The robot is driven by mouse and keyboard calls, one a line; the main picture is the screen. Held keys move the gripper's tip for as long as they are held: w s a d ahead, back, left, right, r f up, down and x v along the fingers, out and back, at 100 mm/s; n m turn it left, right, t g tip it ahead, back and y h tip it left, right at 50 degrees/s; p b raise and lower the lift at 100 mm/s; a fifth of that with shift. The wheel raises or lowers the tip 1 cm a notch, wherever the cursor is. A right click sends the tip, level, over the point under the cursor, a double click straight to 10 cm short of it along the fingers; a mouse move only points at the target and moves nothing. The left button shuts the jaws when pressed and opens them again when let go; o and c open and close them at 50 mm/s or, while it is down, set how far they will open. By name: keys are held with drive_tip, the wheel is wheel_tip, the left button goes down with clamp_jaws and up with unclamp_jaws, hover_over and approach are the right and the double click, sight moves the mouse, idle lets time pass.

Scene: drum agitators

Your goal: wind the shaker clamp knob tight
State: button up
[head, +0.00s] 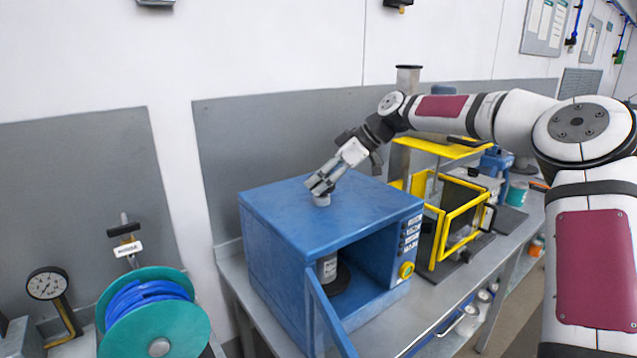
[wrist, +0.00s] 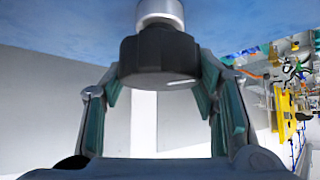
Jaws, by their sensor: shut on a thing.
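The shaker is a blue box (head: 280,225) on the bench, its front door open. A grey collar (head: 322,200) rises from its top. In the wrist view the clamp knob (wrist: 158,55) is black and ribbed, with a pale metal collar (wrist: 160,10) between it and the blue surface. My gripper (head: 319,187) is shut on the knob, one finger on each side; it also shows in the wrist view (wrist: 160,82). In the head view my fingers hide most of the knob. A light labelled can (head: 327,268) stands inside the box on a dark round base (head: 341,278).
A yellow-framed machine (head: 460,225) stands right of the blue box. A yellow and red button (head: 406,270) is on the box's front panel. The open door (head: 328,318) sticks out forward. A teal reel (head: 155,320) is at lower left.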

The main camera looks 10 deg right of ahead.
drive_tip(key=shift+w+f+n+g+y+b, duration=0.15)
drive_tip(key=shift+n+g+b, duration=0.2)
drive_tip(key=shift+n+b, duration=0.2)
drive_tip(key=shift+w+f+n+g+y+b, duration=0.1)
drive_tip(key=shift+n+g+y+b, duration=0.05)
drive_tip(key=shift+n+g+b, duration=0.3)
drive_tip(key=shift+s+n+g+b, duration=0.2)
drive_tip(key=shift+n+g+b, duration=0.1)
drive_tip(key=shift+n+b, duration=0.25)
drive_tip(key=shift+s, duration=0.1)
drive_tip(key=o, duration=1.2)
drive_tip(key=shift+c, duration=0.2)
drive_tip(key=shift+r, duration=0.15)
drive_tip(key=v, duration=1.2)
drive_tip(key=shift+d, duration=0.15)
